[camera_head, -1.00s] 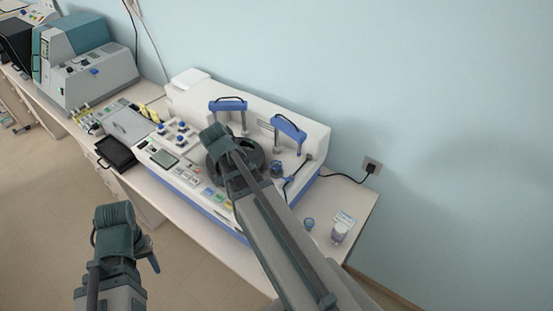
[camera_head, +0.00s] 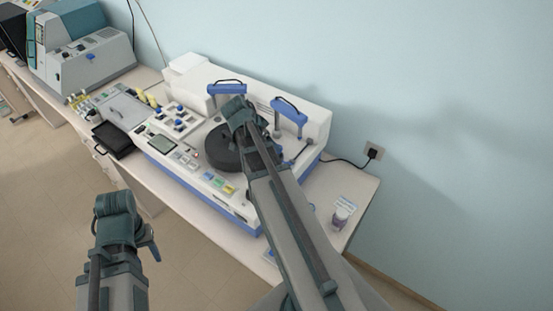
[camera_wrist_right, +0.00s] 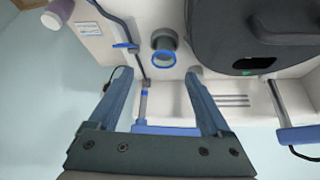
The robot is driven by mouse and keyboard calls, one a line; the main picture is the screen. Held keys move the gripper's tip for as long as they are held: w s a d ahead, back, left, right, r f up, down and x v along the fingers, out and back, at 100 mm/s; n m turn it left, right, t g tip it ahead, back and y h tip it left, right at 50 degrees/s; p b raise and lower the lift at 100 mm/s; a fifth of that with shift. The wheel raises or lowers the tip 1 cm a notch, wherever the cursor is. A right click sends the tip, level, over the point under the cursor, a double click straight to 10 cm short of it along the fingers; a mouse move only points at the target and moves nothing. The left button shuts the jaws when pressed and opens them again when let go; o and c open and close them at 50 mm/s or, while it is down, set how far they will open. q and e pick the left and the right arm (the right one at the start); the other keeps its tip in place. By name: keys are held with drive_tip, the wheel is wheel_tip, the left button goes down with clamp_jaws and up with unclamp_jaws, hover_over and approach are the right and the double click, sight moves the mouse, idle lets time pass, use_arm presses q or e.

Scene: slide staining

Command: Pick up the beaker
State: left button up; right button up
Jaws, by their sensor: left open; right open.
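A small grey round vessel with a blue ring (camera_wrist_right: 165,60), which looks like the beaker, stands on the white machine in the right wrist view. My right gripper (camera_wrist_right: 158,76) is open and empty, with the vessel just beyond and between its fingertips; I cannot tell the height gap. In the head view my right arm covers much of this area. My left gripper (camera_head: 151,246) hangs in front of the bench, away from everything, and holds nothing visible.
The white staining machine (camera_head: 190,70) carries a black round drum (camera_head: 222,150) and two blue-handled posts (camera_head: 288,112). A jar (camera_head: 341,216) stands on the bench's right end. A black tray (camera_head: 113,140) lies left of the machine. A cable runs to a wall socket (camera_head: 373,151).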

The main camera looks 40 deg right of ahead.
drive_tip(key=b+x, duration=0.2)
drive_tip(key=x, duration=0.1)
drive_tip(key=shift+f, duration=0.25)
drive_tip(key=shift+w+d+f, duration=0.1)
drive_tip(key=shift+d+f, duration=0.1)
drive_tip(key=shift+f, duration=0.05)
use_arm(q)
wheel_tip(320, 180, down, 3)
drive_tip(key=shift+f, duration=0.2)
use_arm(e)
drive_tip(key=shift+r, duration=0.1)
drive_tip(key=b+x, duration=0.5)
drive_tip(key=shift+w, duration=0.25)
use_arm(q)
wheel_tip(320, 180, down, 4)
drive_tip(key=shift+f, duration=0.25)
use_arm(e)
clamp_jaws()
